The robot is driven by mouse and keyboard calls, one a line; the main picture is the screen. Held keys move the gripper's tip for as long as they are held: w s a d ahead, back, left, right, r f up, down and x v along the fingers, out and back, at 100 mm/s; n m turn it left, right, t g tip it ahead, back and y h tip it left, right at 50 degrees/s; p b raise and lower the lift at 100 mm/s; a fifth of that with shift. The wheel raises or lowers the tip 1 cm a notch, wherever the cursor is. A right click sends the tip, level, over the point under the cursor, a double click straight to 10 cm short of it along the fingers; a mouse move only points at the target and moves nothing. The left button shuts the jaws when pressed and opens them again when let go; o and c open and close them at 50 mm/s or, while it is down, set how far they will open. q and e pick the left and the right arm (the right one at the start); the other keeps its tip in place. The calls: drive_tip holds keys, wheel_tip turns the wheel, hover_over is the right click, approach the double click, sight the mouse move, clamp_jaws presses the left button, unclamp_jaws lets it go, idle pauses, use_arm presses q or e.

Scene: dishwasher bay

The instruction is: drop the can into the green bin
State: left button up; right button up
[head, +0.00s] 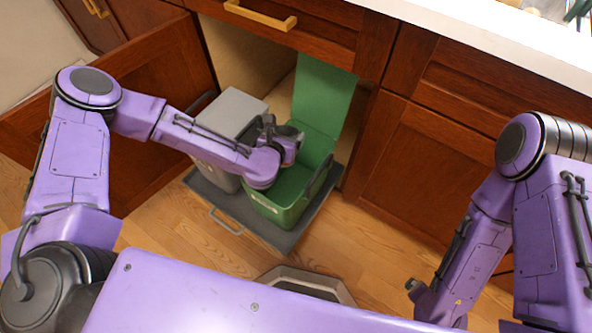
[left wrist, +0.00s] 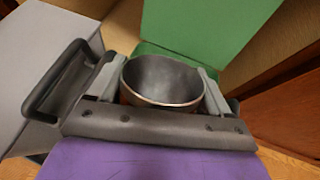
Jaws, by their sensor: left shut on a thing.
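The green bin (head: 275,212) stands on a pull-out tray, its lid (head: 322,98) raised against the cabinet opening. My left gripper (head: 283,142) is over the bin's opening, toward its left side. It is shut on the can, which shows in the left wrist view as a round metal vessel with a grey inside (left wrist: 162,78) between the two fingers. In the head view only a small reddish part of the can (head: 291,152) shows by the gripper. The bin's inside is partly hidden by my left arm. My right arm hangs at the right; its fingers do not show.
A grey bin (head: 232,112) stands left of the green one on the dark tray (head: 290,238). An open cabinet door (head: 160,75) is at the left, closed cabinets (head: 430,165) at the right. A white counter (head: 500,45) lies above.

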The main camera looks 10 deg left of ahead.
use_arm(q)
drive_tip(key=shift+f, duration=0.5)
drive_tip(key=shift+r, duration=0.1)
drive_tip(key=o, duration=1)
drive_tip(key=shift+c, duration=0.2)
drive_tip(key=p+v, duration=0.1)
drive_tip(key=v, duration=0.9)
drive_tip(key=shift+s, duration=0.25)
drive_tip(key=shift+r, duration=0.15)
